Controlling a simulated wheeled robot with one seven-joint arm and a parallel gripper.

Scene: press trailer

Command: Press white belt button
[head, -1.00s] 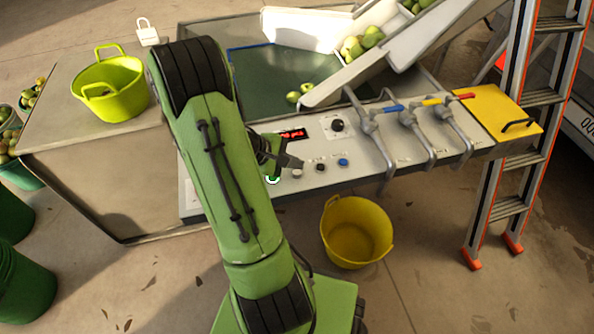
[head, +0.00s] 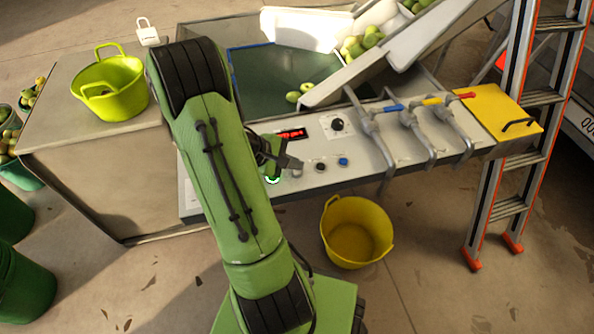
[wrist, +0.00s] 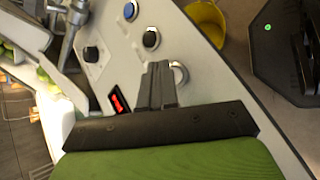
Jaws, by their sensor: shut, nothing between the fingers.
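The white button (head: 297,174) sits at the left end of a row on the light control panel (head: 340,174), beside a black button (head: 320,166) and a blue button (head: 343,162). My gripper (head: 296,163) is shut and empty, its tips just above the white button in the head view. In the wrist view, the shut fingers (wrist: 160,68) are close beside the pale-ringed white button (wrist: 180,72), which they partly hide. I cannot tell whether they touch it. The black button (wrist: 151,39) and blue button (wrist: 131,10) lie further up in that view.
A red display (head: 291,134) and black knob (head: 337,124) are above the buttons. Pipes with coloured valve handles (head: 409,118) stand to the right. A yellow bucket (head: 356,231) is on the floor below. A ladder (head: 516,130) is further right.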

